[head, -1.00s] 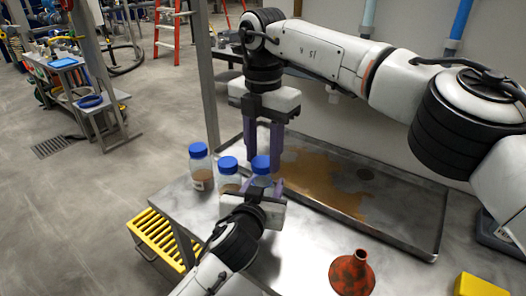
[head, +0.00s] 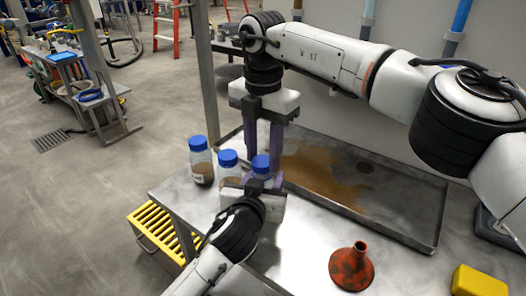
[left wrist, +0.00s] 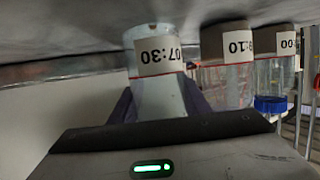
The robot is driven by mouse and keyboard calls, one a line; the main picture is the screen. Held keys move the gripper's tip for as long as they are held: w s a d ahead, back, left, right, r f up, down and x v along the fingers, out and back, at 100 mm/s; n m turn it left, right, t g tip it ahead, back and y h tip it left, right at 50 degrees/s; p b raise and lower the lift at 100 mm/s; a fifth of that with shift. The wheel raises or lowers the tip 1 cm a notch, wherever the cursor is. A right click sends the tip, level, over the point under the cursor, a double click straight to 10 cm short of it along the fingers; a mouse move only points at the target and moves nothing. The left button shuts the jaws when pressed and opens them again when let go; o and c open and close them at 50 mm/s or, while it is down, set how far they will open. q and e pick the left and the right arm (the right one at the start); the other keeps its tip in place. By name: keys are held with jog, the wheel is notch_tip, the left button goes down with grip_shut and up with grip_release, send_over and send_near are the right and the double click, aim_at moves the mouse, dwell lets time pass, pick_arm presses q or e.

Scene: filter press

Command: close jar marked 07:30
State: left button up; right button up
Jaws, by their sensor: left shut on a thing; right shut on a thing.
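The jar marked 07:30 (left wrist: 157,85) fills the middle of the left wrist view, its label upside down. In the head view it is the rightmost of three blue-capped jars, and its blue lid (head: 261,163) shows on top. My left gripper (head: 263,185) is shut on this jar's body from the near side; its purple fingers flank the jar in the left wrist view. My right gripper (head: 263,160) points down from above, its purple fingers shut on the blue lid. The fingers partly hide the lid's seat on the jar.
Two other jars, the middle one (head: 228,168) and the left one (head: 201,165), stand close by on the metal bench. A stained tray (head: 400,235) lies behind. A red funnel (head: 352,268) and a yellow block (head: 480,281) are at right. A yellow slatted crate (head: 150,235) is below left.

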jog(key=shift+f, duration=0.6)
jog(key=m, duration=0.6)
jog(key=shift+s+m, duration=0.1)
jog(key=shift+m, duration=0.3)
jog(key=m, duration=0.9)
jog(key=shift+s, duration=0.1)
jog(key=shift+m, duration=0.3)
jog(key=o, duration=1)
